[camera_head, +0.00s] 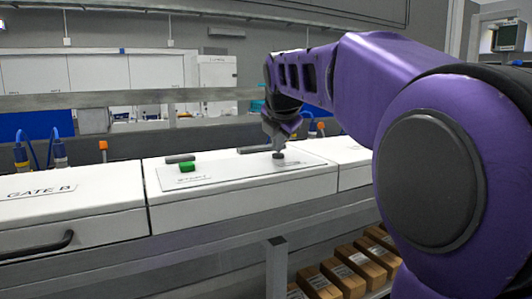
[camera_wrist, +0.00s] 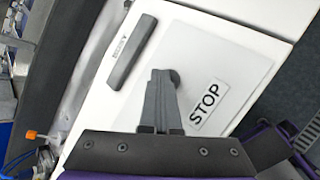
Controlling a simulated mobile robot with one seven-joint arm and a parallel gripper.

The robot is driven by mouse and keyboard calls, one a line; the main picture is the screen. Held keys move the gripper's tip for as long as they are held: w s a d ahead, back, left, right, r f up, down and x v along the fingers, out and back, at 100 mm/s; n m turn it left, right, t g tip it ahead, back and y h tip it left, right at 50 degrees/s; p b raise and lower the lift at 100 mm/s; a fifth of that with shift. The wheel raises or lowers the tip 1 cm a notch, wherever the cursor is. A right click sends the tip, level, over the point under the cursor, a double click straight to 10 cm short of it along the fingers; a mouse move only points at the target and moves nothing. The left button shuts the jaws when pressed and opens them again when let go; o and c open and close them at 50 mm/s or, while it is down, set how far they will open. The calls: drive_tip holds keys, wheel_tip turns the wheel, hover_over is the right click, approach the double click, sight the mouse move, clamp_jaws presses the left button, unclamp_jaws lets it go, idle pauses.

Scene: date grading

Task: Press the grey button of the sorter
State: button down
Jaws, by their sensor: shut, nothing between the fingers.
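The grey button (camera_head: 279,155) is a small round dark knob on the white top panel of the sorter (camera_head: 232,182). In the wrist view the grey button (camera_wrist: 174,75) shows just past my fingertips and is partly hidden by them. A white label reading STOP (camera_wrist: 208,103) lies beside it. My gripper (camera_head: 277,143) is shut and empty, pointing down over the button. In the wrist view my gripper's fingers (camera_wrist: 160,74) are together. I cannot tell whether the tips touch the button.
A green button (camera_head: 187,167) with its own label sits left on the same panel. Dark bars (camera_head: 180,158) lie along the panel's far edge. The GATE B cover (camera_head: 62,196) with a black handle is at left. Brown boxes (camera_head: 342,277) stand below the sorter.

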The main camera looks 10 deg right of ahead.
sight(278, 155)
drive_tip(key=shift+r+p, duration=0.85)
drive_tip(key=shift+p, duration=0.05)
wheel_tip(278, 155, up, 2)
drive_tip(key=shift+r+p, duration=0.2)
drive_tip(key=shift+p, duration=0.8)
drive_tip(key=shift+r, duration=1.3)
